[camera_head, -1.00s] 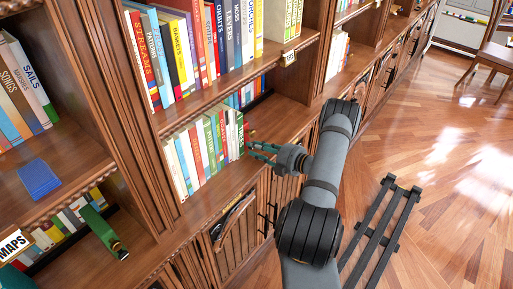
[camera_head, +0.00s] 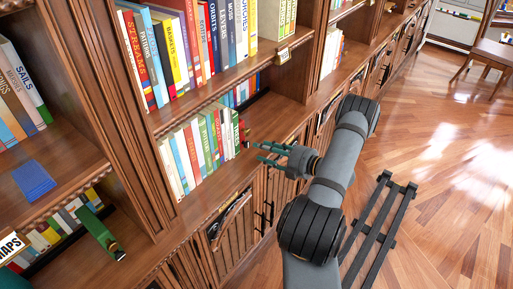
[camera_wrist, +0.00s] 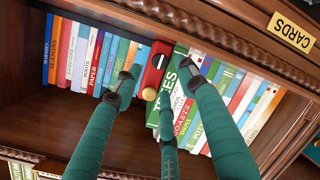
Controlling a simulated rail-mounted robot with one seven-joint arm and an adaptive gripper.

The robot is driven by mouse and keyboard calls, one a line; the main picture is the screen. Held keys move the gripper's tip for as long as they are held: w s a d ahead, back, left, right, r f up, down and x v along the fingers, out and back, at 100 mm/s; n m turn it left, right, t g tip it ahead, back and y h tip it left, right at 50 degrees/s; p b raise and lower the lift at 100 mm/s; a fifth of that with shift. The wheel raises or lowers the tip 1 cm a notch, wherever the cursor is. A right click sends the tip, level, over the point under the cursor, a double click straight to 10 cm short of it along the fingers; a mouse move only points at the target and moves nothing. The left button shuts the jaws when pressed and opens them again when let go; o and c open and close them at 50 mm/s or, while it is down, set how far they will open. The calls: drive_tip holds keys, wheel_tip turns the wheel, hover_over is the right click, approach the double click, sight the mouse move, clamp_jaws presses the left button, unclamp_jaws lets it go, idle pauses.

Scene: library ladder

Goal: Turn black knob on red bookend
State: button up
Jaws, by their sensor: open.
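The red bookend (camera_wrist: 152,80) stands upright in the row of books in the wrist view, beside the green TREES book. A small dark round knob (camera_wrist: 158,61) with a white mark is on its face. In the head view the bookend shows only as a small reddish shape (camera_head: 246,133) at the right end of the lower row. My gripper (camera_wrist: 158,84) is open and empty, its green fingers with dark tips pointing at the bookend. In the head view my gripper (camera_head: 264,153) is to the right of the row, apart from the books.
Books (camera_wrist: 85,50) stand on both sides of the bookend. A carved shelf edge with a CARDS label (camera_wrist: 291,31) crosses the wrist view. In the head view a blue book (camera_head: 34,181) and a green object (camera_head: 100,234) lie at left. Open wooden floor (camera_head: 440,180) is at right.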

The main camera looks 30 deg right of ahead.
sight(248, 145)
drive_tip(key=shift+v, duration=1.15)
drive_tip(key=shift+w+a, duration=0.1)
drive_tip(key=shift+w, duration=0.05)
drive_tip(key=x, duration=0.7)
drive_tip(key=shift+w+a+f, duration=0.1)
drive_tip(key=shift+w+a, duration=0.1)
drive_tip(key=shift+w, duration=0.15)
drive_tip(key=shift+d, duration=0.1)
drive_tip(key=v, duration=0.8)
drive_tip(key=x, duration=0.8)
drive_tip(key=shift+s, duration=0.1)
drive_tip(key=shift+n+t+h, duration=0.3)
drive_tip(key=shift+n+h, duration=0.1)
drive_tip(key=shift+n, duration=1.1)
